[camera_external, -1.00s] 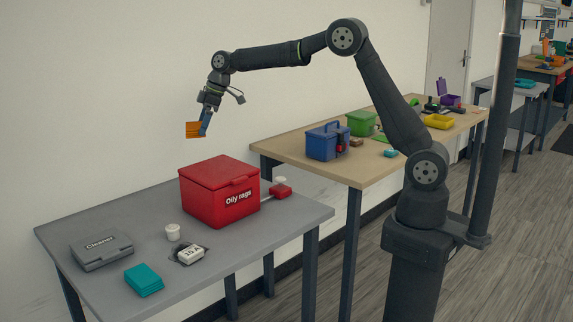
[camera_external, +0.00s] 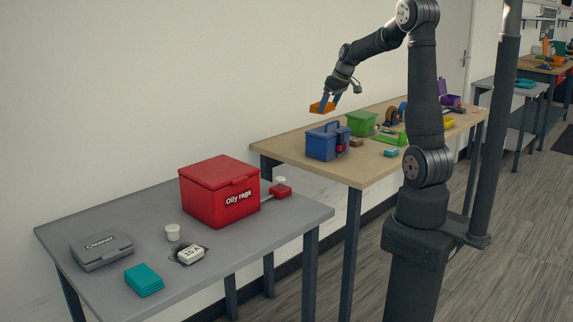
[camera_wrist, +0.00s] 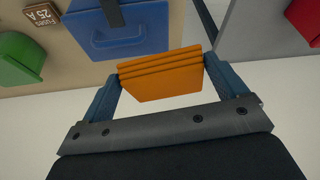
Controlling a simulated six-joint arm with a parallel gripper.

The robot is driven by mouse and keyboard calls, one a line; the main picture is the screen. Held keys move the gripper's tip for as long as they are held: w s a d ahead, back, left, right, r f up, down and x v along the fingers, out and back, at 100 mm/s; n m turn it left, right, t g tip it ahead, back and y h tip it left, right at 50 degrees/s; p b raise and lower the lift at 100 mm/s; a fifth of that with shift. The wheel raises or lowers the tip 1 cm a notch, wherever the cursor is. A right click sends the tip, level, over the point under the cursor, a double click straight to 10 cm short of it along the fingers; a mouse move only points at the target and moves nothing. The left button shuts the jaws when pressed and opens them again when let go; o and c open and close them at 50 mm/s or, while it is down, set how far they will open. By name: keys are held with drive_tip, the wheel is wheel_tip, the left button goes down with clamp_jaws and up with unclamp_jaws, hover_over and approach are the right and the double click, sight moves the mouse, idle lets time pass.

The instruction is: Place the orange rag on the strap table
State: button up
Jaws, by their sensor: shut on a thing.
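The orange rag (camera_external: 322,108) is a folded stack, and its layers show clearly in the wrist view (camera_wrist: 160,76). My gripper (camera_external: 328,103) is shut on it, with one blue finger at each side (camera_wrist: 160,70). It holds the rag in the air, above and a little behind the blue toolbox in the outside view. The wooden-topped table (camera_external: 300,147) stands below, with round blue and orange items (camera_external: 396,113) that look like strap rolls. No label shows which table is the strap table.
On the wooden table are a blue toolbox (camera_external: 322,142), a green bin (camera_external: 361,122), a teal block (camera_external: 391,153) and a yellow tray (camera_external: 447,122). Its front left has bare room. The grey table (camera_external: 215,265) holds the red "Oily rags" box (camera_external: 215,190) and several small things.

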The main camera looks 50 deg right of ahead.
drive_tip(key=s+d+f+m+h, duration=0.1)
drive_tip(key=s+d+f+m, duration=0.15)
drive_tip(key=s+d, duration=0.7)
drive_tip(key=s+d+f+m+h, duration=0.1)
drive_tip(key=s+d+m+h, duration=0.2)
drive_tip(key=s, duration=1.3)
drive_tip(key=m+y, duration=0.1)
hover_over(367, 164)
drive_tip(key=s, duration=0.2)
drive_tip(key=shift+g, duration=0.3)
drive_tip(key=f, duration=1.1)
drive_tip(key=shift+w+a+f, duration=0.15)
drive_tip(key=shift+a+f, duration=0.05)
drive_tip(key=shift+f, duration=0.2)
drive_tip(key=shift+w+f, duration=0.1)
drive_tip(key=shift+f, duration=1.95)
